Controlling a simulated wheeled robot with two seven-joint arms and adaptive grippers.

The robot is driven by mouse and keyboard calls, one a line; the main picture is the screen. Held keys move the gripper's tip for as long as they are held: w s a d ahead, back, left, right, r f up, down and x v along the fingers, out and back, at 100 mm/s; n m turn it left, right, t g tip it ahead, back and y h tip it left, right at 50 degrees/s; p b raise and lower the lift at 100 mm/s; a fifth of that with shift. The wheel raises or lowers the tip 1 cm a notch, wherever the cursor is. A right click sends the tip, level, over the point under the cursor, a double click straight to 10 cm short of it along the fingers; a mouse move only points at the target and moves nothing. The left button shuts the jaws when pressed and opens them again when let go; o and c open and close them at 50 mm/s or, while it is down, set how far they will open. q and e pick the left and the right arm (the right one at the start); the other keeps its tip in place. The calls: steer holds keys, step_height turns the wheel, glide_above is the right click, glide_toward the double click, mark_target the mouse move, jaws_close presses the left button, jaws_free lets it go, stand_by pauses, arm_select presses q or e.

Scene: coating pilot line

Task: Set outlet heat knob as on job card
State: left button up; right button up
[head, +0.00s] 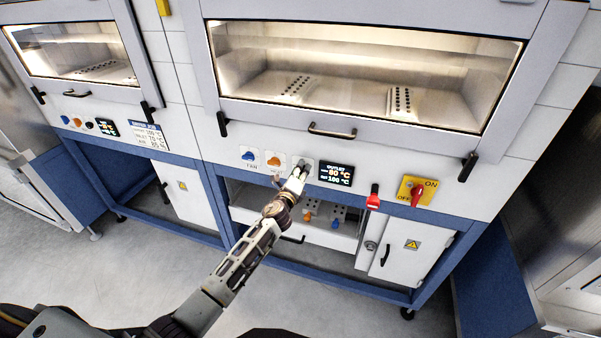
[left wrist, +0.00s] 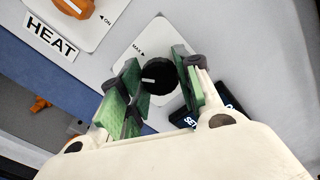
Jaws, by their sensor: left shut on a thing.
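The black outlet heat knob (left wrist: 158,72) sits on a white plate with a MAX mark. Its white pointer line faces left in the left wrist view. My left gripper (head: 301,170) is at the panel; its green-padded fingers (left wrist: 160,82) are shut around the knob. In the head view the gripper mostly hides the knob. The outlet display (head: 336,174) right of it seems to read 80 °C, with a lower set line of 100 °C. The job card (head: 149,136) hangs at the left; its small lines seem to include 100 °C and 70 °C. My right gripper is out of view.
The blue fan knob (head: 249,156) and orange heat knob (head: 274,160) are close left of my gripper. A red-handled switch (head: 373,197) and the red ON/OFF switch (head: 416,190) are right of the display. An oven door handle (head: 332,131) juts out above.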

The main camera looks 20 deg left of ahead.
arm_select(q)
steer(key=shift+f+m, duration=0.1)
steer(key=shift+m, duration=0.5)
steer(key=o, duration=1)
steer(key=shift+o, duration=0.2)
steer(key=shift+s, duration=0.1)
steer(key=s, duration=1.2)
steer(key=shift+a, duration=0.2)
steer(key=shift+w, duration=0.1)
